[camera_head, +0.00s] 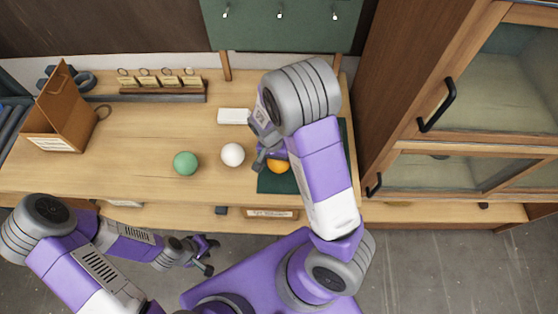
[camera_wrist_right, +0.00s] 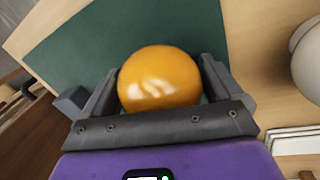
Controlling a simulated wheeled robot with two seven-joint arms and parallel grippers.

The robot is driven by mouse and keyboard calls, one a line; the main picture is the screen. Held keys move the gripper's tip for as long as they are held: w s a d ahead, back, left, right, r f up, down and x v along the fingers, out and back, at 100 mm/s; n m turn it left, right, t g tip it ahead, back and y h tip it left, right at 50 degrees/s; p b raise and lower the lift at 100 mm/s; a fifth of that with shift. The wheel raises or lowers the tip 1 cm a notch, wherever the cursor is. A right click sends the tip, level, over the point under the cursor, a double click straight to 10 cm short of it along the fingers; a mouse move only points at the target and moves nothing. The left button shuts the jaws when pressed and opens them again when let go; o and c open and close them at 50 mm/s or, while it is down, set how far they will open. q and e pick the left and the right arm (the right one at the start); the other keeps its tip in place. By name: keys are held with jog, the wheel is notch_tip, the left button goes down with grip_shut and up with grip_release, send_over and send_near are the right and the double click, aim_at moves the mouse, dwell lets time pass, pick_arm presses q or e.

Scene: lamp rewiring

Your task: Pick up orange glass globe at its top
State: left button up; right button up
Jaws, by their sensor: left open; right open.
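The orange glass globe (camera_head: 277,166) sits on a dark green mat (camera_head: 275,184) at the right end of the workbench. In the right wrist view the globe (camera_wrist_right: 159,78) lies between the two fingers of my right gripper (camera_wrist_right: 160,90). The fingers are open, one on each side of it; whether they touch it I cannot tell. In the head view my right gripper (camera_head: 268,158) is over the globe and partly hides it, under the arm. My left gripper (camera_head: 208,257) is open and empty, in front of the bench's front edge.
A white globe (camera_head: 232,154) and a green globe (camera_head: 186,163) stand left of the mat. A white block (camera_head: 234,116) lies behind them. A wooden cabinet (camera_head: 400,110) rises at the right.

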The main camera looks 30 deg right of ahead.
jog(key=c, duration=0.7)
jog(key=shift+r, duration=0.1)
